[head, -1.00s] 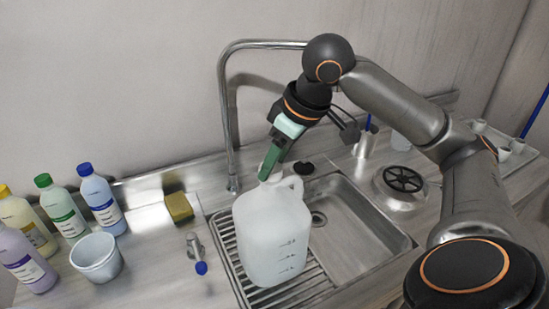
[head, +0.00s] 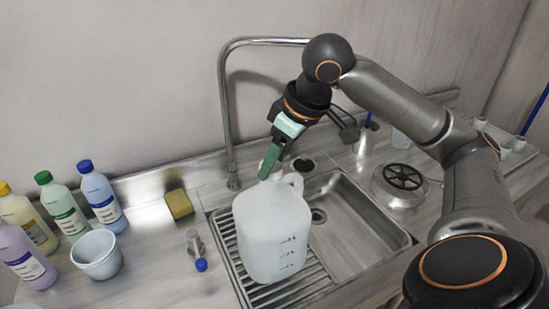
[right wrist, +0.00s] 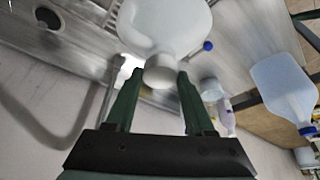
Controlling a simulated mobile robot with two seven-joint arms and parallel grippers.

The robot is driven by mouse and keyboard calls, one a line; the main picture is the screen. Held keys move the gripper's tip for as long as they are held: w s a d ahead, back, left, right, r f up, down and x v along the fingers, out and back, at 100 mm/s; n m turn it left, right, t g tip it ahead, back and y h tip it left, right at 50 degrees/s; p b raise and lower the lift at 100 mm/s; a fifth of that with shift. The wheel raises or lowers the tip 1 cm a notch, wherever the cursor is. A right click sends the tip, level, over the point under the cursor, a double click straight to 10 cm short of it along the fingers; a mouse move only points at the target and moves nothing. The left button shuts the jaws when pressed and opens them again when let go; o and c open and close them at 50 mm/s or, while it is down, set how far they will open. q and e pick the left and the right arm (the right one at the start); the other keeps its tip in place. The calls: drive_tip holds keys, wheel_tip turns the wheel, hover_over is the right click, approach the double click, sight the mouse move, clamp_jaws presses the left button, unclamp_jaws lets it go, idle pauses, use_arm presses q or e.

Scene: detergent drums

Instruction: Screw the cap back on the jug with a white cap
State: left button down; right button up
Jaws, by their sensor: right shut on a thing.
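The translucent white jug (head: 270,235) stands upright on the ribbed drainboard at the left of the sink. Its handle is at the right of its neck. My right gripper (head: 266,174) comes down from above with its green fingers at the jug's mouth. In the right wrist view, my right gripper (right wrist: 158,80) is shut on the white cap (right wrist: 160,72), one finger on each side. The cap is in line with the neck of the jug (right wrist: 165,22). I cannot tell whether the threads are engaged. My left gripper is not in view.
Several coloured bottles (head: 62,210) and a white bucket (head: 97,256) stand at the left. The tall faucet (head: 226,120) rises behind the jug. The basin (head: 352,218) is empty.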

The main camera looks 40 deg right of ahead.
idle(0.3)
drive_tip(key=shift+m+p, duration=0.3)
drive_tip(key=shift+p, duration=0.3)
drive_tip(key=shift+a+m+h+p, duration=0.15)
drive_tip(key=shift+m+h+p, duration=0.25)
drive_tip(key=shift+m+p, duration=0.35)
drive_tip(key=shift+a+f+m, duration=0.1)
drive_tip(key=shift+f+m, duration=0.05)
drive_tip(key=shift+m, duration=0.4)
drive_tip(key=shift+m+h+b, duration=0.3)
drive_tip(key=shift+m+h, duration=0.4)
drive_tip(key=shift+m, duration=0.5)
drive_tip(key=shift+a+m, duration=0.1)
drive_tip(key=shift+m, duration=0.3)
drive_tip(key=m+h, duration=0.1)
drive_tip(key=m, duration=0.2)
drive_tip(key=shift+h, duration=0.3)
drive_tip(key=shift+m+g, duration=0.5)
drive_tip(key=shift+m, duration=0.5)
